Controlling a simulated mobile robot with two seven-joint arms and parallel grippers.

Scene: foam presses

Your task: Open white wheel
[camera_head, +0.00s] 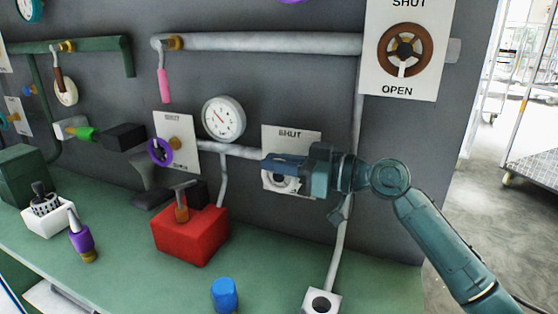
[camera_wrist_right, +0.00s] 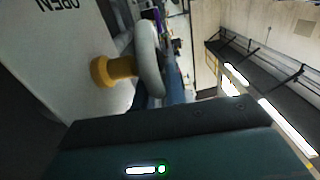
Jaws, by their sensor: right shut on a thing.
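The white wheel (camera_head: 281,184) is on the pipe in front of a white plate (camera_head: 308,138) marked SHUT at the top. My right gripper (camera_head: 268,163) reaches in from the right and is shut on the wheel's rim; it covers the upper part of the wheel. In the right wrist view the wheel (camera_wrist_right: 150,58) shows as a pale ring on a yellow stem (camera_wrist_right: 112,70). The plate there (camera_wrist_right: 55,60) shows the word OPEN. The exact finger contact is hidden. My left gripper is not in view.
A brown wheel (camera_head: 425,52) sits on a larger plate at the upper right. A purple wheel (camera_head: 160,152) and a round gauge (camera_head: 223,118) are to the left. A red box (camera_head: 190,234) and a blue knob (camera_head: 224,294) stand on the green bench below.

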